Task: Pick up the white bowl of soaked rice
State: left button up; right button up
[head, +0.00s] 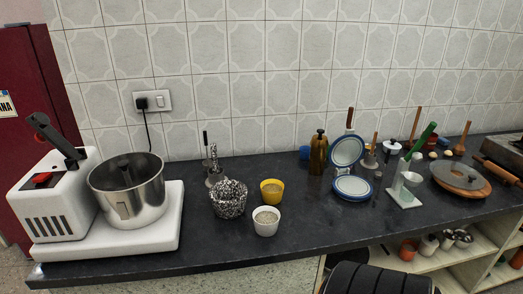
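The white bowl (266,229) stands upright near the front edge of the dark counter (200,262). Pale grains, which look like rice, show inside it near the rim. A yellow bowl (271,199) with pale contents stands just behind it. A black-and-white speckled bowl (229,204) stands to its left. Neither of my grippers shows in the head view, and nothing holds the white bowl.
A white machine (55,205) with a steel drum (130,195) fills the counter's left end. Blue-rimmed white dishes (352,189) and a brown bottle (318,155) stand to the right. Counter right of the white bowl is clear.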

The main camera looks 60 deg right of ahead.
aim_at(266, 218)
jog(key=z, duration=1.85)
